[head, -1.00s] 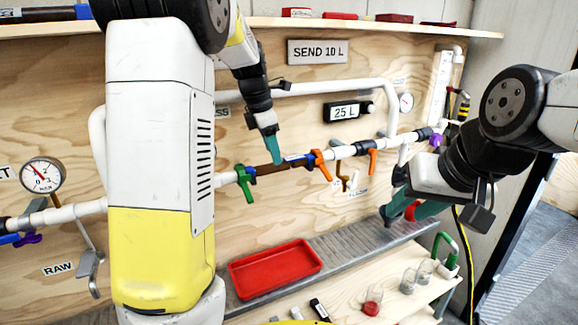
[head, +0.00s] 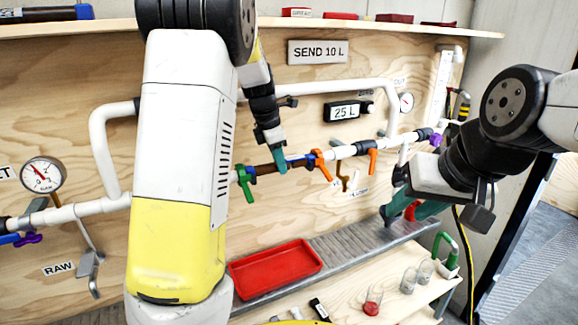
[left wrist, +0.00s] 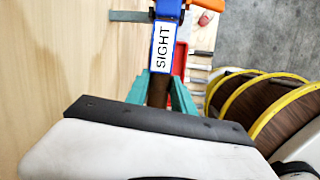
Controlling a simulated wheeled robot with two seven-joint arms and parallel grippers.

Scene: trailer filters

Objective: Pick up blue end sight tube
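The sight tube is dark brown with a blue end marked SIGHT (left wrist: 165,45); in the head view its brown length (head: 264,168) lies in the white pipe run, between green and orange valve handles. My left gripper (head: 281,158) is at the tube, near the blue end. In the left wrist view its teal fingers (left wrist: 160,88) stand on either side of the brown part, very close to it. Whether they press on it cannot be told. My right gripper (head: 408,212) is low at the right, fingers apart, with something red showing between them.
A red tray (head: 275,268) lies on the grey grating (head: 350,243) below the pipe. Small glass jars (head: 424,272) and a green-handled fitting (head: 445,245) stand at the lower right. A gauge (head: 42,175) is at the left. A shelf (head: 350,23) runs above.

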